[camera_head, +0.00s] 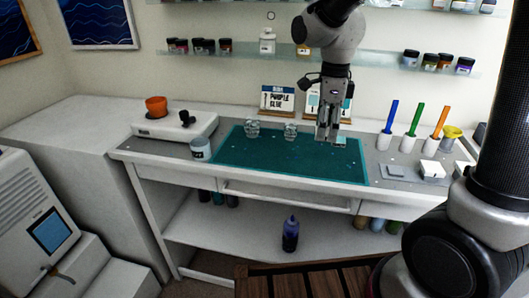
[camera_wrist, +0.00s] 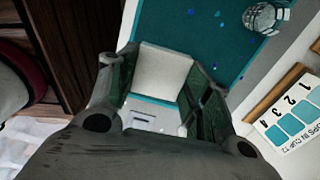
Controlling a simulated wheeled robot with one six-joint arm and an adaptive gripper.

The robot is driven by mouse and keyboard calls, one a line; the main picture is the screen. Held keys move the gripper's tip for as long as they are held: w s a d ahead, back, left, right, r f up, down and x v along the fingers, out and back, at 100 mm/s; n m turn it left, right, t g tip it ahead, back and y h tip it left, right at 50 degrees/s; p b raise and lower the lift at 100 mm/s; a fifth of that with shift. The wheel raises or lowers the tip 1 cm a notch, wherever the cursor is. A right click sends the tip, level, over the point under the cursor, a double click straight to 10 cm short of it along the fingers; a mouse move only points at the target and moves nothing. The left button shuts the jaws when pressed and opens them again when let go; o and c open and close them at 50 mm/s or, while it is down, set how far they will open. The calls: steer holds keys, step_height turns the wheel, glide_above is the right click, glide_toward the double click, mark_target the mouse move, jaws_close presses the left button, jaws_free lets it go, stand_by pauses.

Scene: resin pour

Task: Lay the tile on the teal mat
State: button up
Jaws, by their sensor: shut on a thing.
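The teal mat (camera_head: 290,160) lies flat on the worktop, and it also shows in the wrist view (camera_wrist: 190,22). My gripper (camera_head: 327,138) is over the right rear part of the mat, pointing down. In the wrist view its two fingers (camera_wrist: 160,85) stand on either side of a pale square tile (camera_wrist: 163,70) and are shut on it. A teal strip and a whitish surface show below the tile. Whether the tile touches the mat cannot be told. In the head view the fingers mostly hide it.
A grey cup (camera_head: 200,149) stands left of the mat. Right are coloured sticks (camera_head: 415,118), a grey flat piece (camera_head: 392,171) and a white block (camera_head: 432,168). Cards (camera_head: 278,100) stand behind. The mat's front is clear.

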mark_target(318, 166)
steer(key=shift+a, duration=0.3)
steer(key=shift+f+m, duration=0.3)
steer(key=shift+f, duration=0.15)
step_height(318, 166, down, 9)
steer(key=shift+f, duration=0.1)
steer(key=shift+f, duration=0.1)
steer(key=o, duration=1)
steer(key=shift+o, duration=0.2)
